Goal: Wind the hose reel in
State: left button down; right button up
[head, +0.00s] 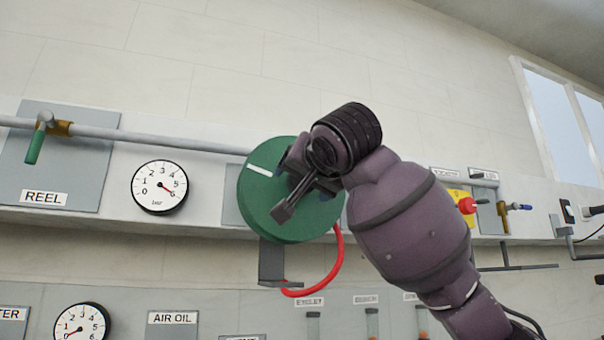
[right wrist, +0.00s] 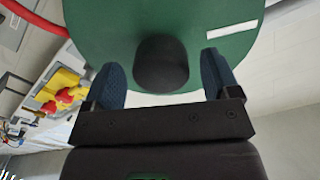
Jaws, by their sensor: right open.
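The green hose reel (head: 258,205) is a disc with a white stripe, mounted on the wall panel in the middle of the head view. A red hose (head: 336,265) hangs in a loop from its underside. My right gripper (head: 287,198) is in front of the reel's face and hides part of it. In the right wrist view the gripper (right wrist: 160,82) is open, with a dark round knob (right wrist: 161,64) on the reel face (right wrist: 120,30) between its two blue fingertips. Gaps show on both sides of the knob. My left gripper is not in view.
A pipe with a green-handled valve (head: 35,145) and a REEL label (head: 43,198) is left of the reel. A pressure gauge (head: 160,187) sits between them. A red button on a yellow box (head: 466,205) and small valves are to the right. A grey bracket (head: 272,264) is below the reel.

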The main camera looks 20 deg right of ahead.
jog(key=shift+w, duration=0.85)
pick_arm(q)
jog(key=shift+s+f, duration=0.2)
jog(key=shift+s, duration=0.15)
